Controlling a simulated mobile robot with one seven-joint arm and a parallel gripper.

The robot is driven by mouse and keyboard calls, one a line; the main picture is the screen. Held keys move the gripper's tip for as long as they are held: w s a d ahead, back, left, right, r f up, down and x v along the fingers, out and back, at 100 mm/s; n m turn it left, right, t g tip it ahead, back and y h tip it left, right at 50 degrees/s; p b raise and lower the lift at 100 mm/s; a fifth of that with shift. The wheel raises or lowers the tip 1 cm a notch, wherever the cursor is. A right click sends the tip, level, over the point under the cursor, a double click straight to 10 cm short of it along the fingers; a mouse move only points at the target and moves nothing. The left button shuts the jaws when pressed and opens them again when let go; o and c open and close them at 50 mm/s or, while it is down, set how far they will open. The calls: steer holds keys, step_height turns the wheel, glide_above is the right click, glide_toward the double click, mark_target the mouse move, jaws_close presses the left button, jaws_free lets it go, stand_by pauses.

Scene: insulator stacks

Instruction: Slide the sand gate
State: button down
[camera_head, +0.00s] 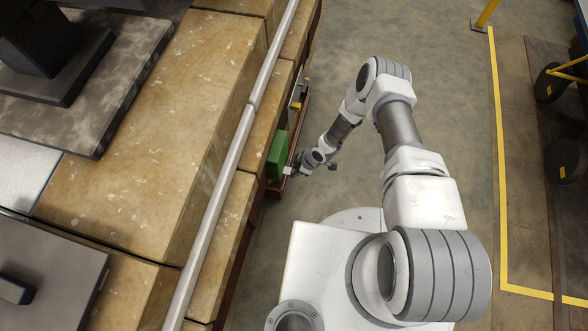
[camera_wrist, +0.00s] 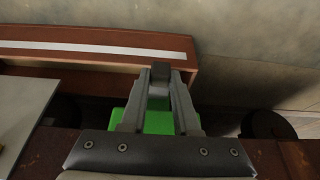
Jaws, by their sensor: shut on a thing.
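A green panel (camera_head: 277,157), perhaps the sand gate, stands upright against the side of the stone-coloured structure in the head view. Green also shows behind and between my fingers in the wrist view (camera_wrist: 158,122). My gripper (camera_head: 289,171) is at the right side of the green panel, low beside the structure. In the wrist view my gripper (camera_wrist: 161,84) has its two fingers closed in on a small dark grey block (camera_wrist: 161,69), which looks like a handle. How the block joins the green part is hidden by the fingers.
A reddish-brown rail (camera_wrist: 60,47) with a pale strip runs along the structure's side. A yellow fitting (camera_head: 298,94) sits farther along it. A pale grey bar (camera_head: 232,148) runs along the structure's top edge. The floor (camera_head: 330,35) beyond my arm is clear.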

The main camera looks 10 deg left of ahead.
steer(key=c, duration=0.6)
jaws_free()
steer(key=shift+c, duration=0.2)
steer(key=p+v, duration=0.7)
steer(key=v, duration=1)
steer(key=shift+r, duration=0.3)
steer(key=shift+w, duration=0.1)
